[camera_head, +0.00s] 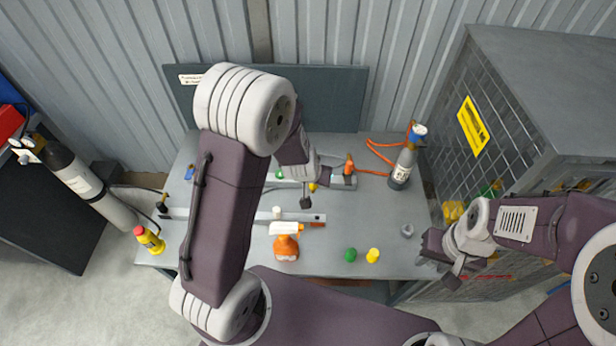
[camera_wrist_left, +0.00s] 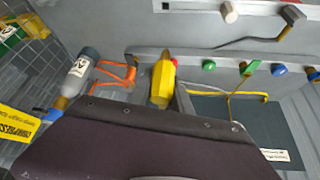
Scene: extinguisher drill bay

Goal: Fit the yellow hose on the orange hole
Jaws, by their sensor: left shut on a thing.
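My left gripper (camera_head: 308,195) is over the middle of the table, partly hidden by my own arm. It is shut on the end of the yellow hose (camera_wrist_left: 162,80), a yellow block between the fingers; only a small yellow patch (camera_head: 313,187) shows in the head view. An orange fitting (camera_head: 349,166) sits at the right end of the rear grey rail, to the right of the gripper. Its hole is not clear. An orange hose (camera_wrist_left: 112,74) shows left of the yellow piece in the wrist view. My right gripper (camera_head: 445,262) is open and empty at the table's right edge.
A front rail (camera_head: 300,217), an orange spray bottle (camera_head: 286,246), green (camera_head: 350,255) and yellow (camera_head: 373,255) pieces lie nearer. A caged cabinet (camera_head: 490,125) bounds the right.

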